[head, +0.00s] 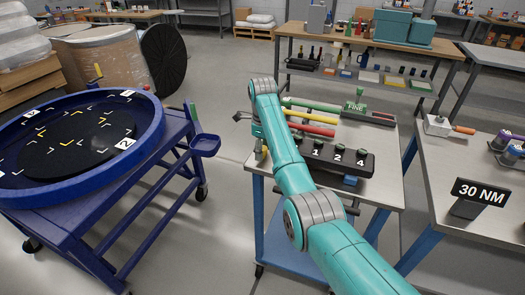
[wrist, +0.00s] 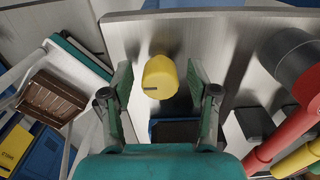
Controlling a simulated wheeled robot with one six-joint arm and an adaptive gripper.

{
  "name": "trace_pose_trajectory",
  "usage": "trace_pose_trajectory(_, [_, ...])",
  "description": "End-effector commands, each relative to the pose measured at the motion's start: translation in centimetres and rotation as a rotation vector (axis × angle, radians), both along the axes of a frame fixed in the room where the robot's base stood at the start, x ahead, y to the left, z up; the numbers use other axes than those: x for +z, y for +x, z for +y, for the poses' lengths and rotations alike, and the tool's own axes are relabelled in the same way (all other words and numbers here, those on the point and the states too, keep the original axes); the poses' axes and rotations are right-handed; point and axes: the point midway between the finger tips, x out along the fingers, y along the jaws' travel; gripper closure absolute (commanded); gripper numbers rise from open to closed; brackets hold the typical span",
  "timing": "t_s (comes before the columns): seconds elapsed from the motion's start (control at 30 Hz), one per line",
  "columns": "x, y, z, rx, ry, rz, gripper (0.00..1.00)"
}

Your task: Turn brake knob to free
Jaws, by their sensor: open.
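A yellow knob (wrist: 160,77) with a short dark mark on its lower left side shows in the wrist view, against a grey metal surface. My gripper (wrist: 158,80) is open, with one green finger on each side of the knob and a gap on both sides. I see no contact. No free or locked label can be read near the knob. In the head view my arm reaches to the left end of the middle workbench (head: 388,185), and the knob is not clearly visible there.
Red, yellow and green-handled tools (head: 312,130) and a black numbered block (head: 338,158) lie close right of my gripper. A blue round turntable (head: 150,128) on a cart stands left, with floor between. A 30 NM sign (head: 481,191) stands on the right bench.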

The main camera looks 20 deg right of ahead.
Motion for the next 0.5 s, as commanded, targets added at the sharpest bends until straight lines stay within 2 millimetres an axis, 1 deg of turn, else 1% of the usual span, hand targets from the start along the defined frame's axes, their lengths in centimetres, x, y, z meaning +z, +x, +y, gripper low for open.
trace_pose_trajectory(0.3, [4.8, 0.1, 0.0, 0.0, 0.0, -0.004, 0.4])
trace_pose_trajectory(0.4, [6.0, 0.1, 0.0, 0.0, 0.0, -0.002, 0.4])
trace_pose_trajectory(0.5, [6.7, 0.1, 0.0, 0.0, 0.0, -0.001, 0.4])
